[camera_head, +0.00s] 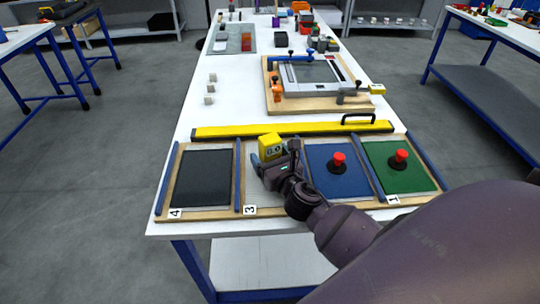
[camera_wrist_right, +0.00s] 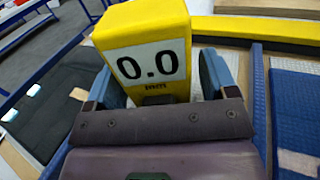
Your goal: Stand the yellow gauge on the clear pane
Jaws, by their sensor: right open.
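The yellow gauge (camera_head: 270,147), a block with a white "0.0 mm" face, stands upright at the far end of the slot marked 3. It fills the middle of the right wrist view (camera_wrist_right: 148,45). My right gripper (camera_head: 268,163) is open, with its blue fingers on either side of the gauge in the right wrist view (camera_wrist_right: 160,82). I cannot tell whether either finger touches it. The pane in slot 3 (camera_head: 253,192) looks pale grey and is partly hidden by my right arm; I cannot tell surely that it is the clear one. My left gripper is not in view.
A black pane (camera_head: 202,178) lies in slot 4, left of the gauge. Blue (camera_head: 325,186) and green (camera_head: 385,178) panes with red-topped knobs lie to the right. A yellow bar (camera_head: 215,132) runs just behind. A wooden fixture (camera_head: 275,104) and small pale cubes (camera_head: 209,100) stand farther back.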

